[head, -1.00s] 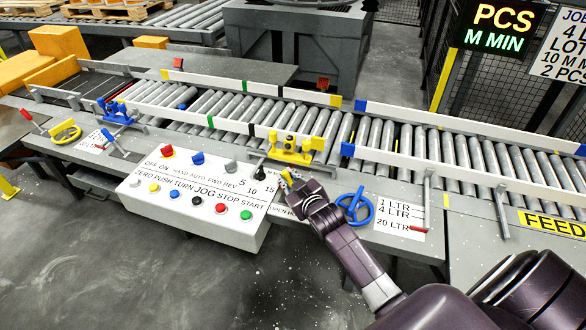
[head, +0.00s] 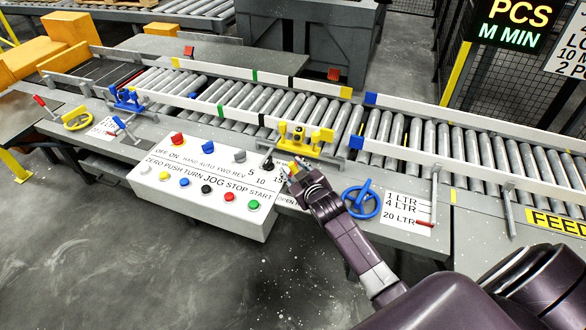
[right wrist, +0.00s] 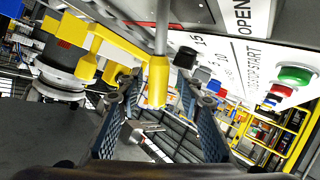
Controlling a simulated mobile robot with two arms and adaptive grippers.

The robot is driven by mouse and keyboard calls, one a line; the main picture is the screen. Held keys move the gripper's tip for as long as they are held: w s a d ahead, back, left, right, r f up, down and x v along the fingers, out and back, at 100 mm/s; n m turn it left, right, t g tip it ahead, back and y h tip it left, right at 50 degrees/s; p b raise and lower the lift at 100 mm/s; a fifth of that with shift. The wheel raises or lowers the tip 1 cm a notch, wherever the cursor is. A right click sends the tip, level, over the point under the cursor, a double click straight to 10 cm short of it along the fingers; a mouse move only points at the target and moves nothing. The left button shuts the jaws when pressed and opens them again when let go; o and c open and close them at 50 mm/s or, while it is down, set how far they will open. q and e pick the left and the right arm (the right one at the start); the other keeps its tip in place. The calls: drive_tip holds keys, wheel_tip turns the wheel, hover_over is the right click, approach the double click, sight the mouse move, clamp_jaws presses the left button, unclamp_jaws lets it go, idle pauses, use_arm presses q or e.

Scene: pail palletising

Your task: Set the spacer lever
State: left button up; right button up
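The spacer lever is a grey rod with a yellow knob (right wrist: 158,82), seen in the right wrist view. In the head view its knob (head: 292,167) is a small yellow spot at the right end of the control panel, partly hidden by my gripper. My right gripper (head: 296,173) is at the knob. In the right wrist view its two dark fingers (right wrist: 158,98) stand apart on either side of the knob, with gaps visible, so it is open around it. The yellow spacer unit (head: 305,143) sits just behind on the conveyor edge. My left gripper is not in view.
The white control panel (head: 205,188) with coloured buttons lies left of my gripper. A blue handwheel (head: 361,199) is close on its right. A red-tipped lever (head: 426,222) stands beside the litre label. The roller conveyor (head: 385,135) and its white guide rails run behind.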

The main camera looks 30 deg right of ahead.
drive_tip(key=shift+s, duration=0.1)
drive_tip(key=v, duration=1.2)
drive_tip(key=s+a+f+g+y, duration=0.1)
drive_tip(key=s+a+f+g, duration=0.25)
drive_tip(key=s, duration=0.55)
drive_tip(key=s+a+f+g+y, duration=0.1)
drive_tip(key=s+a+f+g, duration=0.2)
drive_tip(key=s, duration=0.6)
drive_tip(key=s+a+f+g, duration=0.1)
drive_tip(key=s+a+g, duration=0.35)
drive_tip(key=s, duration=0.45)
wheel_tip(320, 180, down, 26)
drive_tip(key=s, duration=0.1)
drive_tip(key=s+d+f+g, duration=0.1)
drive_tip(key=s+d+f, duration=0.1)
drive_tip(key=s+f, duration=1.5)
drive_tip(key=shift+s+d+f+g+b, duration=0.15)
drive_tip(key=shift+s+d+g+b, duration=0.15)
drive_tip(key=shift+s, duration=0.05)
